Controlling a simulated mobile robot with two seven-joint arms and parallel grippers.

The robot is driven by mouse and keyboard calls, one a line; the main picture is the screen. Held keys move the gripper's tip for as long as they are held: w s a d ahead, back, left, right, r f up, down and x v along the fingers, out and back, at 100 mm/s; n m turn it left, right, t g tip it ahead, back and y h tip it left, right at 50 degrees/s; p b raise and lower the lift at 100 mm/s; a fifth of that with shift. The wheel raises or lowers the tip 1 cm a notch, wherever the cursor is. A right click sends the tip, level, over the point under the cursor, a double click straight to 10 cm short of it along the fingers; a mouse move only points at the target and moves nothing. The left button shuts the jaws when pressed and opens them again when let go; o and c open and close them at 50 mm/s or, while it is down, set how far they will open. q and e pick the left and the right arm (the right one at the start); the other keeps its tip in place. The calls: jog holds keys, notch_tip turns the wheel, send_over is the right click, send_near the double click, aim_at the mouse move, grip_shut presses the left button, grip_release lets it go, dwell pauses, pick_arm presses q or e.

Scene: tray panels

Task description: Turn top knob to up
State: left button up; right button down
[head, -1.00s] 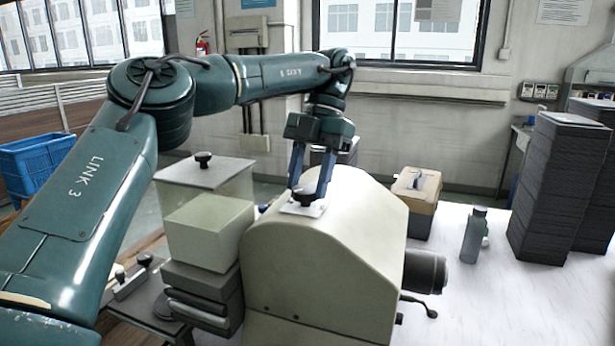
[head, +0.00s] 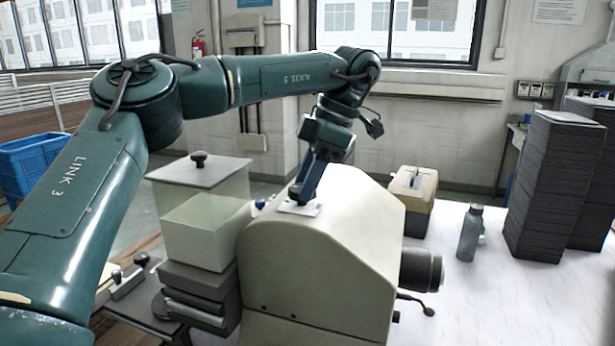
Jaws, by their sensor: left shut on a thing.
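The top knob (head: 295,196) is small and dark. It sits on a white plate (head: 300,209) on top of the cream machine housing (head: 310,250). My left gripper (head: 301,193) comes down from above with its blue fingers shut on the knob. The fingers hide most of the knob, so I cannot tell which way it points. The wrist is tilted and turned, with one finger largely in front of the other. My right gripper is not in view.
A clear box with a black-knobbed lid (head: 199,161) stands left of the housing. A tan box (head: 413,190), a grey bottle (head: 470,233) and dark tray stacks (head: 552,185) stand to the right. A black cylinder with a crank (head: 421,270) juts from the housing's right side.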

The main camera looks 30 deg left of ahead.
pick_arm(q)
jog(key=shift+f+m, duration=0.1)
jog(key=shift+m, duration=0.4)
jog(key=o, duration=1)
jog(key=shift+c, duration=0.2)
jog(key=v, duration=0.7)
jog(key=shift+d+r, duration=0.2)
jog(key=shift+r, duration=0.05)
jog(key=shift+s, duration=0.1)
